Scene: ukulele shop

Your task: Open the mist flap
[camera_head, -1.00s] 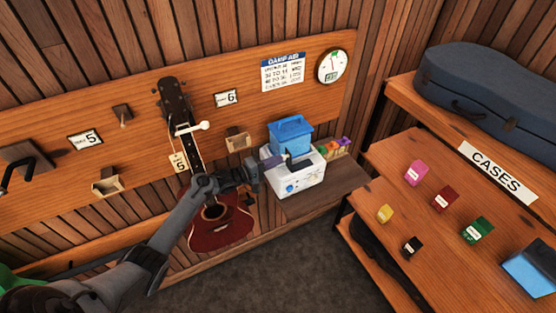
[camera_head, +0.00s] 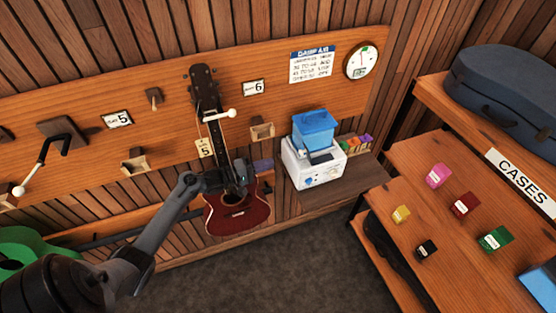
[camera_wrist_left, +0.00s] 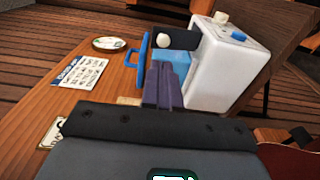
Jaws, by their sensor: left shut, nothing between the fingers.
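The humidifier is a white box (camera_head: 312,176) with a blue tank (camera_head: 315,128) on top, on a small wooden shelf. A dark panel (camera_head: 321,157), which looks like the mist flap, is on its upper part in front of the tank. In the left wrist view the dark panel (camera_wrist_left: 178,39) has a pale round knob (camera_wrist_left: 163,40) and sits between the blue tank and white body; its angle is hard to judge. My left gripper (camera_head: 268,165) is shut and empty, left of the humidifier and apart from it. The purple fingers (camera_wrist_left: 165,82) point toward the panel. My right gripper is out of view.
A red ukulele (camera_head: 236,214) hangs behind my left forearm. Small coloured packs (camera_head: 356,143) stand right of the humidifier. A round gauge (camera_head: 360,60) and a notice (camera_head: 312,65) are on the wall board. Case shelves (camera_head: 420,160) stand to the right.

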